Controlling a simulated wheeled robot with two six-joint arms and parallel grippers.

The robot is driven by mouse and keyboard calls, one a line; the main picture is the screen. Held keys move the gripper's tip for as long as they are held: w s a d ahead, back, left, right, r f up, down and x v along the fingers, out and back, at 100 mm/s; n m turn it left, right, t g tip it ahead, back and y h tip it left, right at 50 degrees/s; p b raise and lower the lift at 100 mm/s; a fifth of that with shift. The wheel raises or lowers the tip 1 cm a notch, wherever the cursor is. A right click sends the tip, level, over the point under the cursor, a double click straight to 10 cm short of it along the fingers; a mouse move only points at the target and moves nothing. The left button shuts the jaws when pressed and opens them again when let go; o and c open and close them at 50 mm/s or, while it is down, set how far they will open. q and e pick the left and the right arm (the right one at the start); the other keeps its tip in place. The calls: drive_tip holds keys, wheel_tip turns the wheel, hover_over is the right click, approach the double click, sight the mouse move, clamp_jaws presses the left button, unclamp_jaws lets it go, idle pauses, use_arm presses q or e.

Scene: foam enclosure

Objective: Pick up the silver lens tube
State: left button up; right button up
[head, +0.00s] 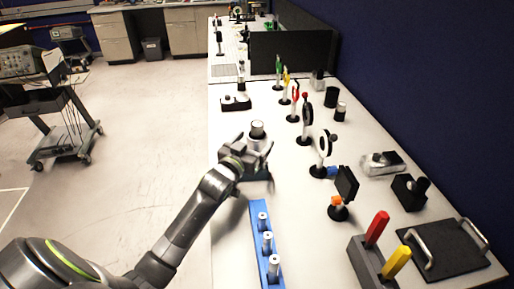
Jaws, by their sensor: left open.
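A short silver cylinder (257,129) with a lighter top, which looks like the lens tube, stands upright near the left edge of the long white table. My left gripper (258,151) is open just in front of it; its fingers partly cover the cylinder's lower part. I cannot tell whether they touch it. A blue rack (256,232) nearer to me holds three upright silver posts (267,242). My right gripper is not in view.
Lens and filter mounts on posts (324,150) line the table's middle. A dark holder with red and yellow handles (376,229) and a black plate with handles (445,250) are at the near right.

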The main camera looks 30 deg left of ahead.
use_arm(q)
drive_tip(key=shift+w+p, duration=0.55)
drive_tip(key=shift+w, duration=1.6)
drive_tip(key=c, duration=1.2)
